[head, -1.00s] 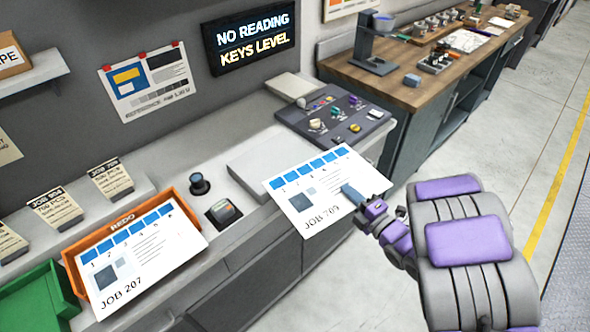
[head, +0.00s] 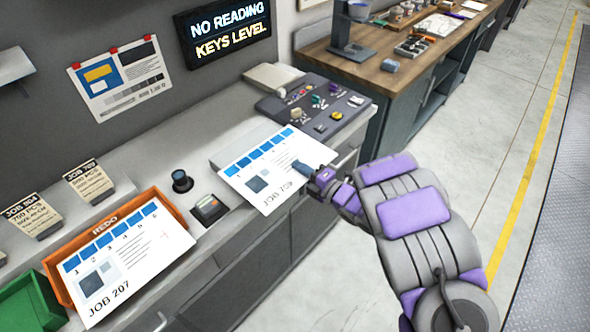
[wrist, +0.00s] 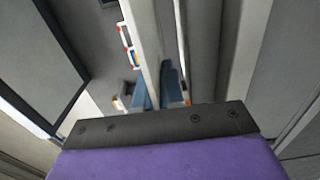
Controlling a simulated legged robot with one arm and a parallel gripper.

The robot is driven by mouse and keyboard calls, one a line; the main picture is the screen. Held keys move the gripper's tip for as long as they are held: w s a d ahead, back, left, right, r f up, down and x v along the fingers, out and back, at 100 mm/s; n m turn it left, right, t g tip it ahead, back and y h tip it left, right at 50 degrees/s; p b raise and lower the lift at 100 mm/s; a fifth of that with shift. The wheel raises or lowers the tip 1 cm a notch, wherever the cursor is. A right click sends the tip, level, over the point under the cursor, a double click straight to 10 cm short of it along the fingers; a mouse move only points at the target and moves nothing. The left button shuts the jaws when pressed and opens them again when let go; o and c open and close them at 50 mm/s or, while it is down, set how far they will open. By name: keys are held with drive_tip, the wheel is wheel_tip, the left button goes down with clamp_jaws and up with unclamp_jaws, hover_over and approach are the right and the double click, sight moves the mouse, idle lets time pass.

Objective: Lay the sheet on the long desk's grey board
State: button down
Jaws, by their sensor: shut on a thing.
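My gripper (head: 306,169) is shut on the right edge of a white sheet (head: 262,188) marked JOB 709, with a row of blue squares. The sheet is held out over the front part of the long grey desk (head: 160,172). It covers much of a pale grey board (head: 232,148), whose back left part still shows beyond the sheet. I cannot tell whether sheet and board touch. In the wrist view the blue fingers (wrist: 160,88) show, but the sheet is hard to make out.
A second sheet, JOB 207 (head: 125,262), lies across the orange REDO tray (head: 62,264). A black knob (head: 181,181) and a small device (head: 208,208) stand left of the board. A wooden-topped bench (head: 400,72) stands beyond.

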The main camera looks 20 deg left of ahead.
sight(293, 159)
drive_tip(key=w+a, duration=0.2)
drive_tip(key=a, duration=0.1)
drive_tip(key=shift+w+a+f, duration=0.2)
drive_tip(key=shift+w+f, duration=0.15)
drive_tip(key=shift+w, duration=0.2)
drive_tip(key=shift+d+b, duration=0.25)
drive_tip(key=shift+b, duration=0.05)
wheel_tip(293, 159, down, 3)
drive_tip(key=shift+a+f+b, duration=0.1)
drive_tip(key=shift+f+b, duration=0.05)
drive_tip(key=shift+b, duration=0.4)
drive_tip(key=c, duration=1.5)
unclamp_jaws()
drive_tip(key=shift+a, duration=0.15)
drive_tip(key=shift+o, duration=1.2)
drive_tip(key=shift+d, duration=0.3)
